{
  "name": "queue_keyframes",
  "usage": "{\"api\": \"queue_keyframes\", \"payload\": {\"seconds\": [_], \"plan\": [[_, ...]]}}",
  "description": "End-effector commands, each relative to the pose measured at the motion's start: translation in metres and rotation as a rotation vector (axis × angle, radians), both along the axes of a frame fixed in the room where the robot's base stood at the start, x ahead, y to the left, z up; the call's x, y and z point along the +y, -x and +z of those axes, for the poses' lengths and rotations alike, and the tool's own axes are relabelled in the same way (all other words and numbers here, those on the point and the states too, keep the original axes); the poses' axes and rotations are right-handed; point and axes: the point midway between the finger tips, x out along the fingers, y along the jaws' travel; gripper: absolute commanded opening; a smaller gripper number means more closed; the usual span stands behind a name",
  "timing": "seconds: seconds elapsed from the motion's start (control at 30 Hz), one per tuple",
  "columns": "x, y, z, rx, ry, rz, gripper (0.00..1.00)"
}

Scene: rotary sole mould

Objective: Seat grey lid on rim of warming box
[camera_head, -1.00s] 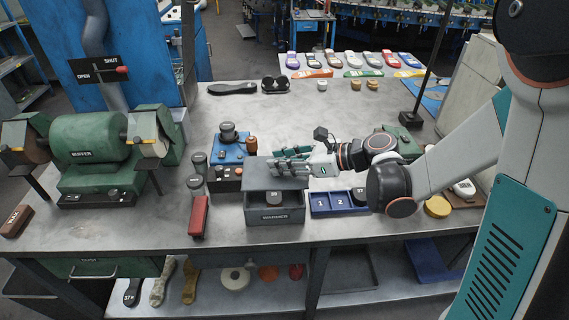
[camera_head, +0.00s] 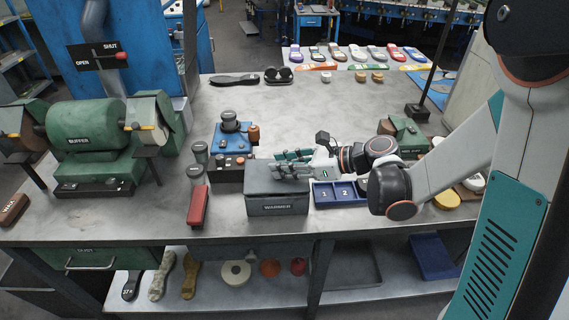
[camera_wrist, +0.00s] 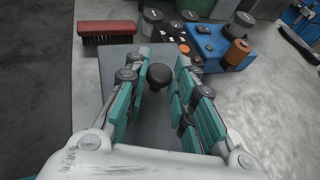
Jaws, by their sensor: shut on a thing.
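The warming box (camera_head: 279,209), dark grey and marked WARMER, stands near the table's front edge. The flat grey lid (camera_head: 259,178) covers its top and looks level, with no clear gap at the front rim; the far rim is hidden. My gripper (camera_head: 288,164) reaches in from the right, low over the lid. In the wrist view, the lid (camera_wrist: 118,75) lies below my teal fingers, and its dark round knob (camera_wrist: 159,76) is between them. My gripper is shut on the lid's knob. The box's inside is hidden.
A blue tray (camera_head: 337,204) with numbered slots stands close to the box's right. A red brush (camera_head: 197,205) lies to its left. A blue and black control unit (camera_head: 229,172) with canisters is behind left. The table's middle back is clear.

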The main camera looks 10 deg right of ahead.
Motion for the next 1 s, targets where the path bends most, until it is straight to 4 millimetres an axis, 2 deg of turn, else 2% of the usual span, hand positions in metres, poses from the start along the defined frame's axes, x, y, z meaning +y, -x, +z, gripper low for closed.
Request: {"api": "queue_keyframes", "payload": {"seconds": [0.2,1.0], "plan": [[0.0001,0.0,-0.01,0.0,0.0,0.0,0.0],[-0.0008,0.0004,-0.0108,0.0,0.0,0.0,0.0]]}}
